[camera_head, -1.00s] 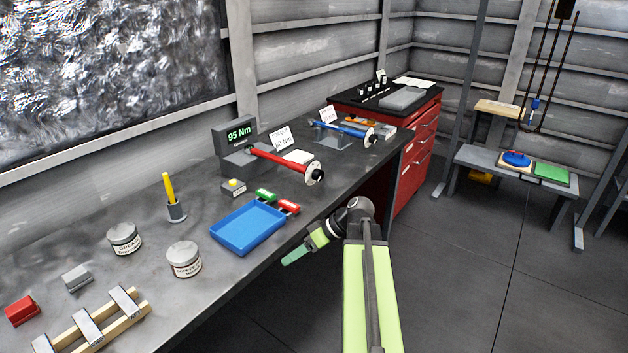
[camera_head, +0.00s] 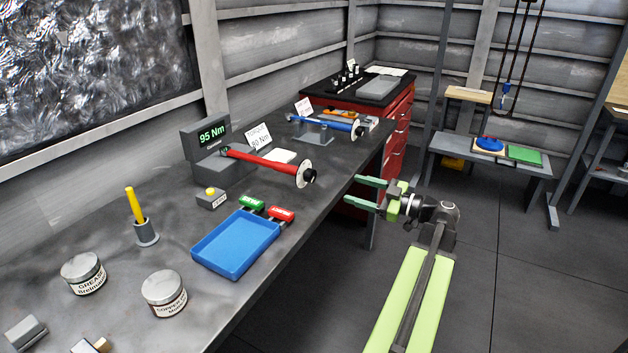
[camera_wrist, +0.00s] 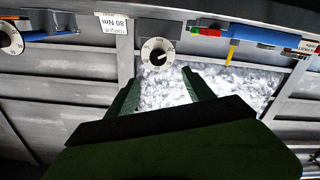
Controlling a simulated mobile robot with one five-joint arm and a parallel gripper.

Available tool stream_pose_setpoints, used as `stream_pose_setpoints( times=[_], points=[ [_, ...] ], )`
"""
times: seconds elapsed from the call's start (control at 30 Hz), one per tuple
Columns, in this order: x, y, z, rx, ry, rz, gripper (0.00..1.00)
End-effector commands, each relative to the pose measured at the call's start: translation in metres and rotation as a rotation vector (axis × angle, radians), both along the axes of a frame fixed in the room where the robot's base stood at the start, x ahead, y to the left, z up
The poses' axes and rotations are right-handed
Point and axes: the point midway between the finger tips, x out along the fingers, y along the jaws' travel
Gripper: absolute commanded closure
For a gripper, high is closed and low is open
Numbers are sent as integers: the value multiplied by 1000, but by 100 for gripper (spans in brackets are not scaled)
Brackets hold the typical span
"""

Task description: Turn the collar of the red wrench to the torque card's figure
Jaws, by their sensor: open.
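The red wrench (camera_head: 262,161) lies with its left end in a grey tester whose green display (camera_head: 208,133) reads 95 Nm. Its collar, a white dial with a black knob (camera_head: 304,174), faces the table's front edge. The torque card (camera_head: 259,137) stands behind the wrench; in the wrist view it appears upside down and seems to read 80 Nm (camera_wrist: 112,24). My gripper (camera_head: 363,192) is open and empty, off the table's front edge to the right of the collar. In the wrist view the collar (camera_wrist: 157,54) shows beyond and between my fingertips (camera_wrist: 159,74), apart from them.
A blue wrench (camera_head: 325,124) on a stand lies behind to the right. A red cabinet (camera_head: 397,127) stands beyond.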

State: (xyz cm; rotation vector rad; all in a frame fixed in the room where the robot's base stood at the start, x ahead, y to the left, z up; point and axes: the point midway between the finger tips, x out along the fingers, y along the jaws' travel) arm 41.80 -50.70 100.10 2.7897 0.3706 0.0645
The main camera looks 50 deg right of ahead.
Motion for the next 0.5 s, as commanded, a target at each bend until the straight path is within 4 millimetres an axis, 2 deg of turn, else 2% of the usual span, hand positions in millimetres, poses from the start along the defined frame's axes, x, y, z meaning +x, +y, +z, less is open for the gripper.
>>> stream_pose_setpoints(
  times=[0.3,0.5],
  points=[
    [71,12,0,1,2,-14,39],
    [109,19,0,1,1,-19,39]
  ],
)
